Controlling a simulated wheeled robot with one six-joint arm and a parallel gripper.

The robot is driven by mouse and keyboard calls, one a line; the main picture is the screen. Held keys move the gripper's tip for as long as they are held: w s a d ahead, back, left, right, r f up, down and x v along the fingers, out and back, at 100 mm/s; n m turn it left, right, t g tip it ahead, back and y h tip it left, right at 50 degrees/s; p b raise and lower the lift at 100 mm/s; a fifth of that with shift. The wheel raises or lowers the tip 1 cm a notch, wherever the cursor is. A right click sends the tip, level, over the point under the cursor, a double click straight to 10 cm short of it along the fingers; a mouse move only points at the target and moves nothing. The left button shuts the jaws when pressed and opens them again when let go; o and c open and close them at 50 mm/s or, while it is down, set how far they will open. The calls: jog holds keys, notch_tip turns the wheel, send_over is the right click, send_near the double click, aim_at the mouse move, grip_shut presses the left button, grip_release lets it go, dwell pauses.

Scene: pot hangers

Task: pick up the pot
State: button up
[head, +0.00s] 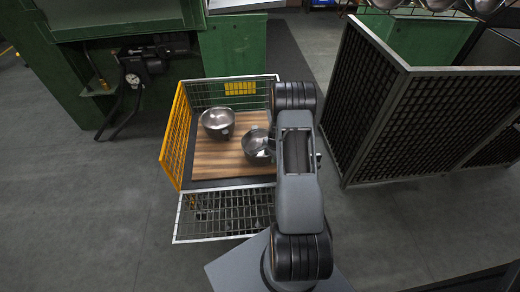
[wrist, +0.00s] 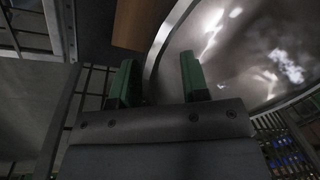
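Two shiny metal pots sit on a wooden board in a wire basket in the head view. One pot (head: 217,122) is at the back left; the other pot (head: 256,146) is nearer my arm and partly hidden by it. In the wrist view, a pot (wrist: 250,50) fills the upper right, its pale rim running down between my fingers. My gripper (wrist: 158,70) is open, with its two green fingers apart. The right finger overlaps the pot's interior and the left finger is outside the rim. I see gaps, with no clear grip on the rim. My gripper is hidden in the head view.
The wire basket (head: 178,140) has a yellow left side and a lowered front panel (head: 225,214). The wooden board (head: 208,165) lies inside. A green machine (head: 75,75) stands behind left, and a dark mesh cage (head: 375,110) stands right. Grey floor is clear at the left front.

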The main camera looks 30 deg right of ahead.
grip_shut()
dwell(1.2)
